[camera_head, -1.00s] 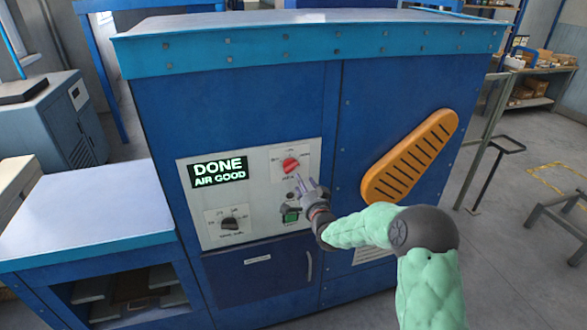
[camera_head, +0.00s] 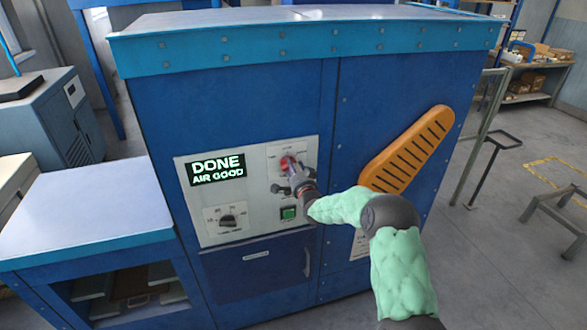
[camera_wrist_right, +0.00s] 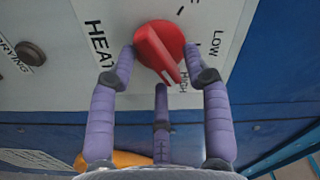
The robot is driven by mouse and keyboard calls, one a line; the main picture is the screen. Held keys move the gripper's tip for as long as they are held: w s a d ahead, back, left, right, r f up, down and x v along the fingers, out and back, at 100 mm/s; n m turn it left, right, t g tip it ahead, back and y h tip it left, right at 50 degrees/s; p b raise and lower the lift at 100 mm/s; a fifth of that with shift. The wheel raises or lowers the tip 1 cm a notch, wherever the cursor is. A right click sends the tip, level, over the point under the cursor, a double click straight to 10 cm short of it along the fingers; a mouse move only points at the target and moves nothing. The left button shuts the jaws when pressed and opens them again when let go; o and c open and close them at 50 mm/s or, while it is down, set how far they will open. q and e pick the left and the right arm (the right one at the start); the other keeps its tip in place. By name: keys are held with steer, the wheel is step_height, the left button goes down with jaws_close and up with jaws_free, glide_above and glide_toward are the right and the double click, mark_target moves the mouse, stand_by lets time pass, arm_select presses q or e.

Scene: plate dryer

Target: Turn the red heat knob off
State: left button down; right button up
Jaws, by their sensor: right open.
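The red heat knob (camera_head: 287,161) is on the white panel of the blue dryer, partly hidden by my right gripper (camera_head: 289,174) in the head view. In the right wrist view the red knob (camera_wrist_right: 150,42) shows large, its raised bar slanting with one end near the word HIGH. The words HEAT and LOW stand to its sides. The fingers of my right gripper (camera_wrist_right: 160,53) are open, one at each side of the knob, at or very near its edge. I cannot tell whether they touch it. My left gripper is not in view.
A green button (camera_head: 288,213) sits just below my right gripper. A black dial (camera_head: 228,221) is at the panel's lower left, under a display (camera_head: 216,168) reading DONE AIR GOOD.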

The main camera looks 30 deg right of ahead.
jaws_close()
steer(key=shift+w+a+r+n+b, duration=0.15)
steer(key=shift+a+n+b, duration=0.1)
steer(key=shift+n+b, duration=3.2)
steer(key=shift+a+r+n+b, duration=0.1)
steer(key=shift+a+n+b, duration=0.15)
steer(key=shift+n+b, duration=3.15)
steer(key=shift+w+a+r+n+b, duration=0.2)
steer(key=shift+n+b, duration=1.45)
steer(key=shift+n, duration=3.5)
steer(key=shift+s, duration=0.15)
jaws_free()
